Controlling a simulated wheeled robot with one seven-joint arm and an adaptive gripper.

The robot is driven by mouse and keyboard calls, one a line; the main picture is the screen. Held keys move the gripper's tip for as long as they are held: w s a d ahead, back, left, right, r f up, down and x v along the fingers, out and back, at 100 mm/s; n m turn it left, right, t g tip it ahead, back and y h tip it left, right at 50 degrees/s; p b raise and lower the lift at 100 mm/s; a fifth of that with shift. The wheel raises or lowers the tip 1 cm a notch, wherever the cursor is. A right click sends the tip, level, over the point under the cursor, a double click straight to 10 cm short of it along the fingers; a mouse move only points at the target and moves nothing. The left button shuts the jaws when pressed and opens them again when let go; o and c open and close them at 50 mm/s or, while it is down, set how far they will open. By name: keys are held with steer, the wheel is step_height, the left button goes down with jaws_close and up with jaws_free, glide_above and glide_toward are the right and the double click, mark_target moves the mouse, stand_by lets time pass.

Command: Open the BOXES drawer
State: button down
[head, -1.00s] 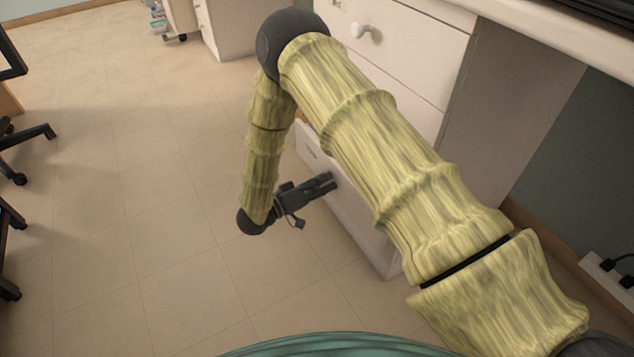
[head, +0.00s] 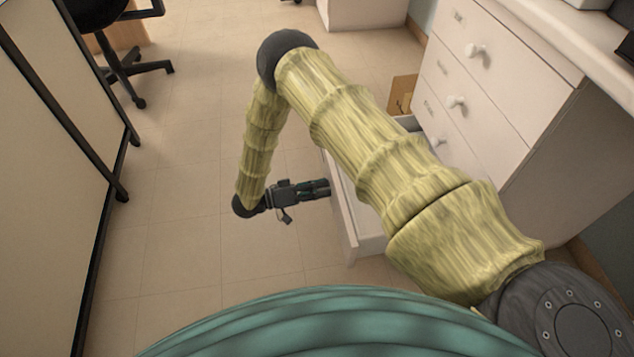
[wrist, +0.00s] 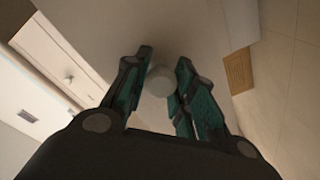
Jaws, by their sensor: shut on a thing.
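The lowest drawer of the white cabinet is pulled out. Its front panel (head: 343,215) stands well clear of the cabinet face, and part of its inside shows behind my arm. I cannot read a BOXES label on it. My gripper (head: 326,188) is at the drawer front, low over the floor. In the wrist view, the fingers of my gripper (wrist: 164,85) are shut on the round white knob (wrist: 159,82), one finger on each side. The drawer front (wrist: 165,30) fills the view behind the knob. My arm hides much of the drawer in the head view.
The white cabinet (head: 500,70) has shut upper drawers with white knobs; their labels are too small to read. A brown box (head: 402,95) stands beyond the open drawer. A dark office chair (head: 125,60) and a pale panel (head: 45,180) are on the left. Floor between is clear.

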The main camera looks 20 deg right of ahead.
steer(key=shift+w+a, duration=0.15)
steer(key=shift+a, duration=0.15)
steer(key=c, duration=1.1)
jaws_free()
steer(key=a, duration=0.4)
steer(key=w+a, duration=0.1)
steer(key=a, duration=0.3)
steer(key=w+a, duration=0.1)
steer(key=a, duration=0.3)
steer(key=shift+d, duration=0.1)
